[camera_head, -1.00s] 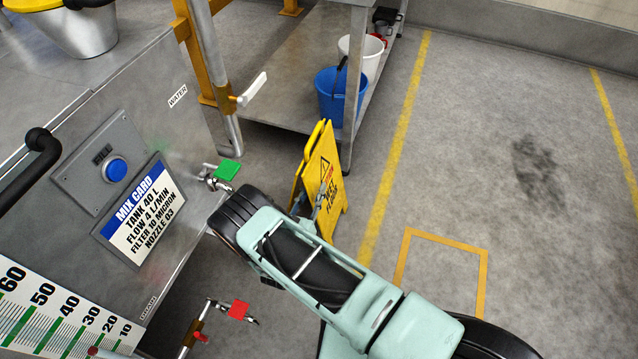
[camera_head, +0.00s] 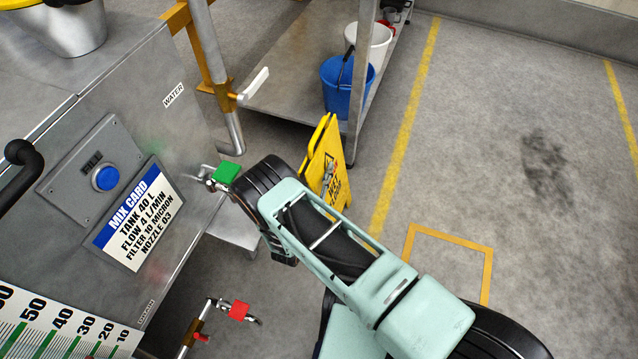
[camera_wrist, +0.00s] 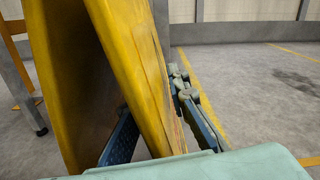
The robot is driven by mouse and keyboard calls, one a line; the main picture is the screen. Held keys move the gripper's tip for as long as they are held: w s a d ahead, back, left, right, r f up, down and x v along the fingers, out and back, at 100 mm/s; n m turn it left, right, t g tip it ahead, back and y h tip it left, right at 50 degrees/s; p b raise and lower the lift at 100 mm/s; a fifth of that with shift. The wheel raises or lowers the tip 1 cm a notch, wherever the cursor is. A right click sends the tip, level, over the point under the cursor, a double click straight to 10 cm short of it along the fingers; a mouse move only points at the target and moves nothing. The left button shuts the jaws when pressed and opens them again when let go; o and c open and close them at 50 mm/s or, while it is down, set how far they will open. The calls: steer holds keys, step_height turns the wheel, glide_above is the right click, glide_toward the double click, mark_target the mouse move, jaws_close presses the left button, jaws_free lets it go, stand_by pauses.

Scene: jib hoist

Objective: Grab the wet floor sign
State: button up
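The yellow wet floor sign (camera_head: 326,158) stands on the floor in the middle of the head view, a folding board with two panels. My wrist hides its lower left part. In the wrist view the sign (camera_wrist: 125,60) fills the left half, its two panels spread apart towards the bottom. My gripper (camera_wrist: 158,118) is open around the right-hand panel. One blue finger is on the inner side, partly hidden by that panel; the other is close along the outer face. Firm contact on both sides does not show.
A metal cart (camera_head: 290,85) with a blue bucket (camera_head: 343,90) and a white bucket (camera_head: 372,45) stands behind the sign. A steel tank (camera_head: 110,150) with a green-handled valve (camera_head: 226,173) and a red-handled valve (camera_head: 238,311) is at left. The floor to the right is clear.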

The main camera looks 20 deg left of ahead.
jaws_close()
steer(key=shift+w+r, duration=0.1)
steer(key=shift+r, duration=0.15)
